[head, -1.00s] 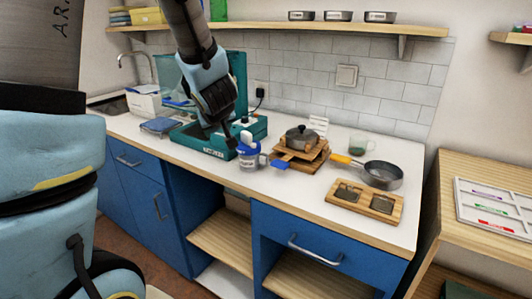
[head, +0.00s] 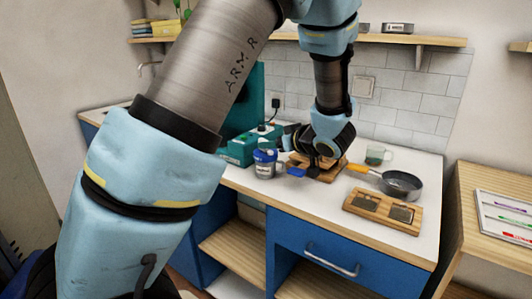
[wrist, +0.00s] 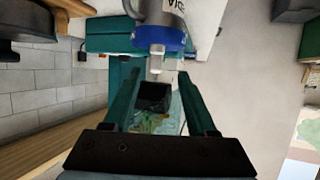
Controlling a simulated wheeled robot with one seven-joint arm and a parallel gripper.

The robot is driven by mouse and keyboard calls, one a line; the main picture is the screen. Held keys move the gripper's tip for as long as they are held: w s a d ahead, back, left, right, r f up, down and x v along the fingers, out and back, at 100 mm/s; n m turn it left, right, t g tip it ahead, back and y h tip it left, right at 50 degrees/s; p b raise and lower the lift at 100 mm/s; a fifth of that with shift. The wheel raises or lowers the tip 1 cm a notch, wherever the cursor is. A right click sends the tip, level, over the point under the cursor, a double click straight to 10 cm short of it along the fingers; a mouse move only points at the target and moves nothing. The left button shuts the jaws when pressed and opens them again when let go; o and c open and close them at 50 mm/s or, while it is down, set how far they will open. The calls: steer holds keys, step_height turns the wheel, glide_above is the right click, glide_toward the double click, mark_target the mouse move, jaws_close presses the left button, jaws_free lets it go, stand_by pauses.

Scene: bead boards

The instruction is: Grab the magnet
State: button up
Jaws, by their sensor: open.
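In the wrist view, my gripper (wrist: 160,76) shows two teal fingers standing apart. A dark block (wrist: 153,96) shows in the gap between them; I cannot tell whether it is the magnet or whether it touches a finger. In the head view, my gripper (head: 314,161) is by the wooden stand (head: 325,174), right of the jar (head: 264,163). My wrist hides much of the stand. I cannot clearly pick out a magnet in the head view.
A teal case (head: 240,149) stands left of the jar. A pan (head: 400,185) with an orange handle, a green-tinted glass (head: 376,156) and a wooden board with two dark insets (head: 383,209) are on the right.

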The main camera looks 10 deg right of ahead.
mark_target(265, 140)
steer(key=x, duration=0.1)
steer(key=p+x, duration=0.1)
steer(key=x, duration=0.3)
steer(key=shift+w+d, duration=0.2)
steer(key=shift+w, duration=0.1)
jaws_close()
stand_by(0.5)
